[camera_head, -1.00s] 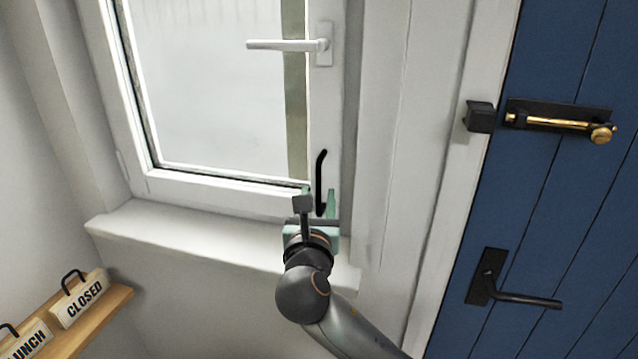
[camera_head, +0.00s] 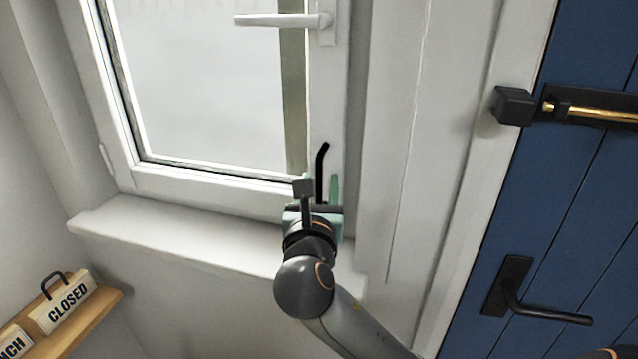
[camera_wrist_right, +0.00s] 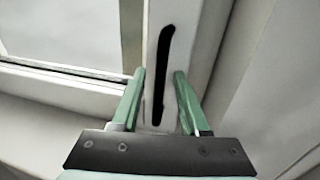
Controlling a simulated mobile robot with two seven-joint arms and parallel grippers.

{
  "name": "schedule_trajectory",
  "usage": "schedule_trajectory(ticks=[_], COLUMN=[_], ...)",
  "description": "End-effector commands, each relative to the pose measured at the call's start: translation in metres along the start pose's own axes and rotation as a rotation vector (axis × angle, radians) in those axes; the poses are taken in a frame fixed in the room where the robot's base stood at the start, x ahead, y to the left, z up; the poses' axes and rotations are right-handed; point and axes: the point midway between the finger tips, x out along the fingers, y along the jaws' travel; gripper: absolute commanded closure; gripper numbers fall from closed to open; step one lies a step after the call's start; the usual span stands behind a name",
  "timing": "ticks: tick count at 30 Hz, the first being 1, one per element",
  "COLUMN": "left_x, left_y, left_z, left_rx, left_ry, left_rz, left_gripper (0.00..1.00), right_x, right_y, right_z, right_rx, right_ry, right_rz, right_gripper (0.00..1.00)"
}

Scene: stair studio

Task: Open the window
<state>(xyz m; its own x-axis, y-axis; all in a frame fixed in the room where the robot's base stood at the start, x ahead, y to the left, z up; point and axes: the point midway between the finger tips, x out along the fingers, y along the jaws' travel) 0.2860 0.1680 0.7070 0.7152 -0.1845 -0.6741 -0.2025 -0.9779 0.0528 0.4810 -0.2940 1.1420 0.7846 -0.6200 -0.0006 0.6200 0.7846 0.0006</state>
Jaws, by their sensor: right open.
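The window (camera_head: 215,180) has a white frame and fills the upper left of the head view. Its white lever handle (camera_head: 285,20) points left, roughly level. A black pull handle (camera_head: 322,165) stands upright on the lower right of the frame; it also shows in the right wrist view (camera_wrist_right: 160,85). My right gripper (camera_head: 319,188) is at the lower part of the black handle. In the right wrist view its two green fingers (camera_wrist_right: 158,82) are open, one on each side of the black handle, with gaps on both sides. My left gripper is not in view.
The white sill (camera_head: 180,233) runs below the window, close under my right gripper. A blue door (camera_head: 560,190) with a brass bolt (camera_head: 600,112) and black lever (camera_head: 540,305) is at right. A wooden shelf (camera_head: 85,322) with signs (camera_head: 62,302) is at lower left.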

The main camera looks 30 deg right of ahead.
Motion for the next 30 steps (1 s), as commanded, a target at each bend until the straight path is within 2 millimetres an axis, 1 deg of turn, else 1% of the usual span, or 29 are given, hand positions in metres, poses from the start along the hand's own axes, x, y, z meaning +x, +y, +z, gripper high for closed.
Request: schedule_trajectory(ticks=[3,12,15,30], left_x=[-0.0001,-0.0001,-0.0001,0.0], left_y=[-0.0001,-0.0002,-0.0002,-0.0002], left_z=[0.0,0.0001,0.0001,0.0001], left_rx=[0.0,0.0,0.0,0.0], left_ry=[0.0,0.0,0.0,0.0], left_rz=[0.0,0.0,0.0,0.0], left_gripper=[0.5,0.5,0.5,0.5], right_x=[0.0,0.0001,0.0001,0.0002], right_y=[0.0001,0.0,0.0,-0.0003], right_z=[0.0002,0.0001,0.0001,0.0], right_rx=[0.0,0.0,0.0,0.0], right_ry=[0.0,0.0,0.0,0.0], right_rz=[0.0,0.0,0.0,-0.001], right_gripper=[0.56,0.9,1.0,1.0])
